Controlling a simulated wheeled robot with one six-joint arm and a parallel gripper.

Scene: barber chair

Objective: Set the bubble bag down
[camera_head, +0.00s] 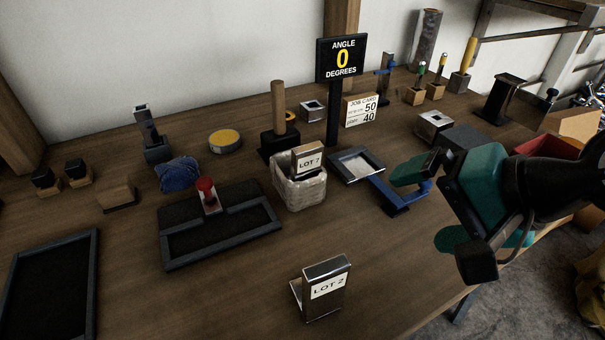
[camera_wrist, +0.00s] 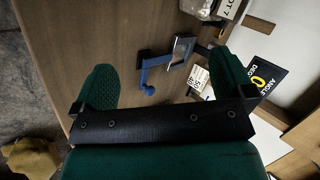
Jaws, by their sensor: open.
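The whitish, see-through bubble bag (camera_head: 301,193) stands upright on the wooden table near the middle in the head view. A block with a LOT 7 label (camera_head: 308,161) shows at its top; I cannot tell how deep it sits. Part of the bag (camera_wrist: 197,8) shows at the top edge of the wrist view. My gripper (camera_head: 428,205) has green fingers and is to the right of the bag, well apart from it. In the wrist view my gripper (camera_wrist: 163,75) is open with nothing between its fingers.
A small metal-rimmed tray (camera_head: 357,154) and a blue bracket (camera_head: 400,194) lie between bag and gripper. A LOT 2 stand (camera_head: 323,290) is in front, a red-knobbed fixture (camera_head: 208,196) left, and an ANGLE sign (camera_head: 341,59) behind. The front right tabletop is clear.

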